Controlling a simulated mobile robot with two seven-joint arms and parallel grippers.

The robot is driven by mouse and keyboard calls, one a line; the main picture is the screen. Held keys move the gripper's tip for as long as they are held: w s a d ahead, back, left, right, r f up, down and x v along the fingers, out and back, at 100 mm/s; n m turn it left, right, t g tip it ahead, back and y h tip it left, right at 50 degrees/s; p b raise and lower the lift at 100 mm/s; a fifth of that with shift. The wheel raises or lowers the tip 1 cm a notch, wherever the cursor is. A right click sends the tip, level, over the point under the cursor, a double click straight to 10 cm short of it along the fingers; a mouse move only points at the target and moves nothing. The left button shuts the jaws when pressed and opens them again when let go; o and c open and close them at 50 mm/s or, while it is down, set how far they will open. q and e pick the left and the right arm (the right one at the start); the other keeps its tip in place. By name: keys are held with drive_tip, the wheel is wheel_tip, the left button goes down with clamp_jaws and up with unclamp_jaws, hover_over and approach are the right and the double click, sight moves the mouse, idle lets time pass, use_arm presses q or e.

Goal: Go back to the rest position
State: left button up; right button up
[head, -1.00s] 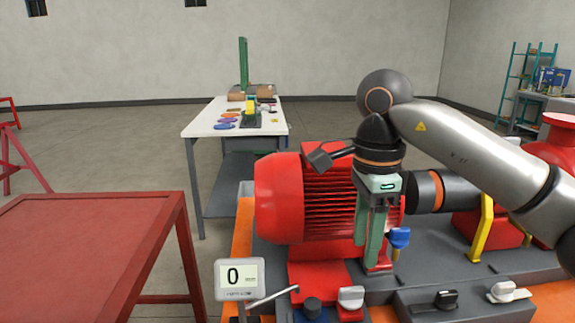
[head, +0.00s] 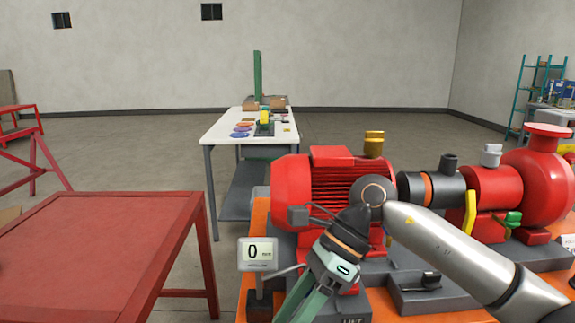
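My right gripper (head: 304,304) hangs in front of the red motor (head: 325,190), its arm coming in from the right. It points down and to the left, and its fingertips run out of the bottom of the picture. The visible parts of the two green fingers stand apart, with nothing seen between them. My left gripper is not in view.
The pump skid (head: 462,298) fills the lower right, with a red pump (head: 540,180) at its right end. A red table (head: 90,240) stands at left, a white workbench (head: 222,128) behind. Open floor lies between them.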

drive_tip(key=s+a+r+m+g+y+p, duration=0.1)
drive_tip(key=s+a+r+m+y+p, duration=0.3)
drive_tip(key=a+m+y, duration=0.7)
drive_tip(key=w+d+f+m+t+h, duration=0.1)
drive_tip(key=w+d+f+m+t, duration=0.2)
drive_tip(key=m+t, duration=0.45)
drive_tip(key=w+d+f+m+t+h+p, duration=0.1)
drive_tip(key=w+d+m+t, duration=0.2)
drive_tip(key=d+m+t, duration=0.35)
drive_tip(key=w+d+f+m+t+h, duration=0.1)
drive_tip(key=w+d+f+m+t, duration=0.2)
drive_tip(key=m+t, duration=0.55)
drive_tip(key=s+d+f+m+g+h+p, duration=0.1)
drive_tip(key=s+d+f+m+h, duration=0.1)
drive_tip(key=d+f+m+h, duration=0.35)
drive_tip(key=s+d+f+m+g+h+p, duration=0.1)
drive_tip(key=d+f+m+h, duration=0.2)
drive_tip(key=f+m, duration=0.45)
drive_tip(key=s+d+f+m+g+h, duration=0.2)
drive_tip(key=s+d+f+m+g, duration=0.1)
drive_tip(key=s+f, duration=0.4)
drive_tip(key=s+d+f+m+g+h, duration=0.2)
drive_tip(key=s+d+f+m+g, duration=0.1)
drive_tip(key=s+f, duration=0.4)
drive_tip(key=shift+s+d+f+p, duration=0.35)
drive_tip(key=shift+s+p, duration=0.1)
drive_tip(key=shift+s, duration=0.1)
